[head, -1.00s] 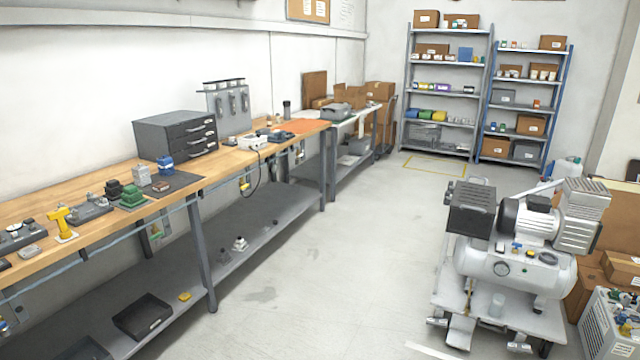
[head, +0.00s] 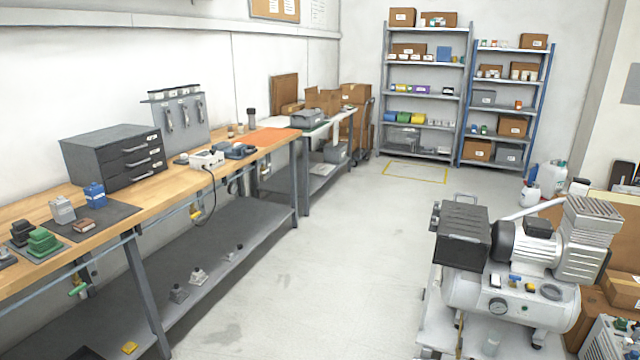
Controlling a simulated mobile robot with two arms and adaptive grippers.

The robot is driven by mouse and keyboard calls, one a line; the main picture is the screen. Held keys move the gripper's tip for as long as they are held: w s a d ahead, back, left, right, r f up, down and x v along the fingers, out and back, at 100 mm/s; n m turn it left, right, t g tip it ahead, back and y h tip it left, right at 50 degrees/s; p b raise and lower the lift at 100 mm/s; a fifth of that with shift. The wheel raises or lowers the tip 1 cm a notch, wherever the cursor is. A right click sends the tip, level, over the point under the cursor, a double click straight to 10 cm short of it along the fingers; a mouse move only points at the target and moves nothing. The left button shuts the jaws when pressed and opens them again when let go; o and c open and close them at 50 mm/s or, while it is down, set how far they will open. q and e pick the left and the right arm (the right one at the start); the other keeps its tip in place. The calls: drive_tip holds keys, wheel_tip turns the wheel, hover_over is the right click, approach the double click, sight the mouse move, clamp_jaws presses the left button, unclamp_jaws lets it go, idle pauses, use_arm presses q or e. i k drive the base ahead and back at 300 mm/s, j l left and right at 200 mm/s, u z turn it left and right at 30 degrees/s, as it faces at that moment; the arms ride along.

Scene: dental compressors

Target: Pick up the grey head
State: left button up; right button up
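A small light-grey block-shaped part (head: 62,210), which looks like the grey head, stands upright on the dark mat (head: 108,217) on the wooden workbench at the left. A blue part (head: 94,195) stands just to its right, and a small brown block (head: 87,226) lies in front. A green part (head: 44,242) and a dark part (head: 21,233) sit to its left. Neither of my grippers is in view.
The workbench (head: 180,202) runs along the left wall, with a dark drawer cabinet (head: 112,157) behind the mat. A compressor (head: 510,295) on a cart stands at the right. The floor (head: 310,270) between them is clear. Shelving racks stand at the back.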

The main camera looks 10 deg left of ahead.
sight(178, 296)
drive_tip(key=i+u, duration=0.4)
drive_tip(key=i+l+u, duration=0.15)
drive_tip(key=i+u, duration=0.2)
drive_tip(key=i+l+u, duration=0.25)
drive_tip(key=u, duration=0.15)
drive_tip(key=i+l+u, duration=0.35)
